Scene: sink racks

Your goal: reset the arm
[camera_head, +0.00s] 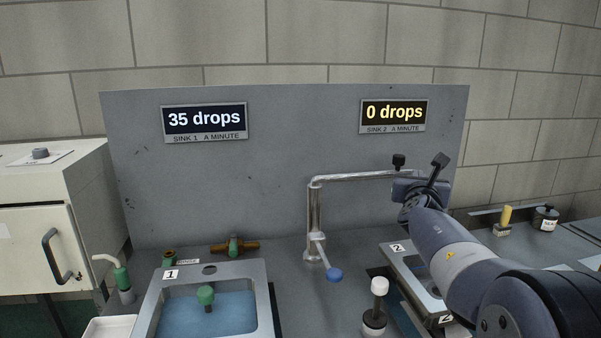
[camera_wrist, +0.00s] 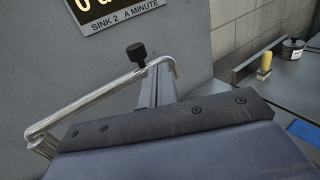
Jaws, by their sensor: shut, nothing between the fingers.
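My gripper shows in the wrist view (camera_wrist: 157,84) as narrow grey fingers close together, shut and empty. Its tips overlap the end of the metal spout (camera_wrist: 95,99); I cannot tell whether they touch. In the head view my arm reaches in from the lower right over sink 2 (camera_head: 397,259), and its wrist hides the fingertips. The spout (camera_head: 352,178) swings right toward sink 2, with a black knob (camera_head: 398,160) on top near its end. A blue-ended lever (camera_head: 334,275) hangs at the spout's base.
Sink 1 (camera_head: 262,290) holds blue water and a green plug handle (camera_head: 205,295). The left display (camera_head: 204,120) reads 35 drops, the right display (camera_head: 393,113) 0 drops. A white-topped stopper (camera_head: 379,287) stands between the sinks. The grey panel (camera_head: 270,160) rises behind the spout.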

